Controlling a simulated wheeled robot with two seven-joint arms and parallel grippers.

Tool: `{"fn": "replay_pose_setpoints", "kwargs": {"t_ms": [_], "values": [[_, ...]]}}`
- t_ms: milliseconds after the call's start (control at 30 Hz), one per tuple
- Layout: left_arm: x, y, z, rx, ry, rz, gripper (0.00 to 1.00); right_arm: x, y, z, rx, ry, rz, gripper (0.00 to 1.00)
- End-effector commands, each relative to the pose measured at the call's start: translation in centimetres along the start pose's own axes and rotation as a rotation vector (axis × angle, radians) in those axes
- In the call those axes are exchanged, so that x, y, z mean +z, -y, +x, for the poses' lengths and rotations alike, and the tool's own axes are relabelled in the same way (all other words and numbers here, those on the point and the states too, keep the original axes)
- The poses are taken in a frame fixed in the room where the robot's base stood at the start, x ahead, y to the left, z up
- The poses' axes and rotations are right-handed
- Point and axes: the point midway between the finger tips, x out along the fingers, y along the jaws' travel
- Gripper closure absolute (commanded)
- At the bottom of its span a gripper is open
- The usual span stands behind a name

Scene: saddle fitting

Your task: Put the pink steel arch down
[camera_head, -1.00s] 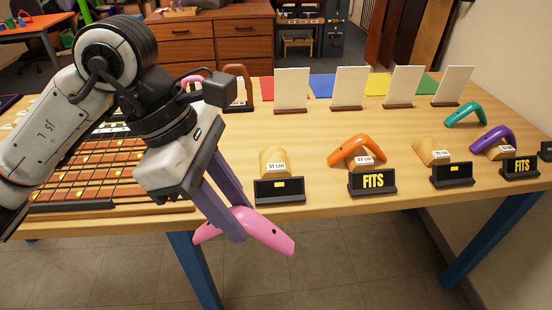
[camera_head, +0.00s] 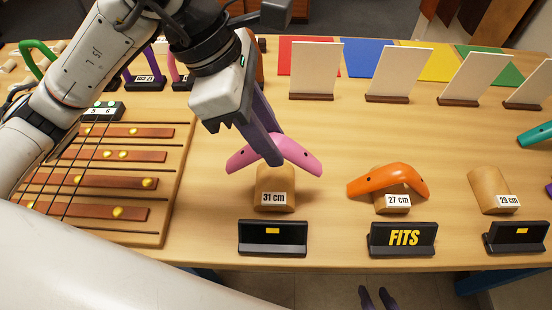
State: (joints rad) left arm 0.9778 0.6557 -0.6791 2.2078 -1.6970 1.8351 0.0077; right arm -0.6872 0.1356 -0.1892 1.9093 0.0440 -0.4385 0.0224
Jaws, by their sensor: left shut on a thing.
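My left gripper (camera_head: 272,150) is shut on the pink steel arch (camera_head: 303,158), gripping it near its middle. The arch has its bend up and its two ends pointing down to either side. It is directly over the wooden block labelled 31 cm (camera_head: 275,180), overlapping its top in the head view. I cannot tell whether arch and block touch. The black sign (camera_head: 272,240) in front of this block shows only a small yellow mark. My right gripper (camera_head: 376,298) shows only its fingertips at the bottom edge, apart and empty, in front of the table.
An orange arch (camera_head: 390,178) lies over the 27 cm block (camera_head: 398,199), behind a sign reading FITS (camera_head: 402,239). The 29 cm block (camera_head: 489,189) is bare. White panels (camera_head: 316,69) stand behind. A fretted board (camera_head: 150,222) lies at the left.

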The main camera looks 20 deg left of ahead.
Motion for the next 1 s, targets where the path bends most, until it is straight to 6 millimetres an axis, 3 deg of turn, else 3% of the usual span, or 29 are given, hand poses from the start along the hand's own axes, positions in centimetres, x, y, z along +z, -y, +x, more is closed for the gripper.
{"fn": "replay_pose_setpoints", "kwargs": {"t_ms": [467, 867, 900, 1000], "values": [[-2.4, 0.0, 5.6, -0.001, 0.000, -0.001, 1.00, 0.2, 0.1, -0.1, -0.002, 0.002, 0.000, 0.69], [-2.6, -0.1, 6.3, 0.003, 0.003, 0.002, 1.00, -0.1, 0.0, 0.4, -0.002, -0.009, -0.002, 0.69], [-2.6, -0.1, 6.4, 0.002, 0.001, 0.001, 0.71, -0.1, 0.1, 0.4, -0.002, -0.009, -0.002, 0.69], [-2.6, -0.1, 6.2, 0.002, 0.001, 0.001, 0.54, -0.1, 0.1, 0.3, -0.002, -0.006, -0.003, 0.69]]}}
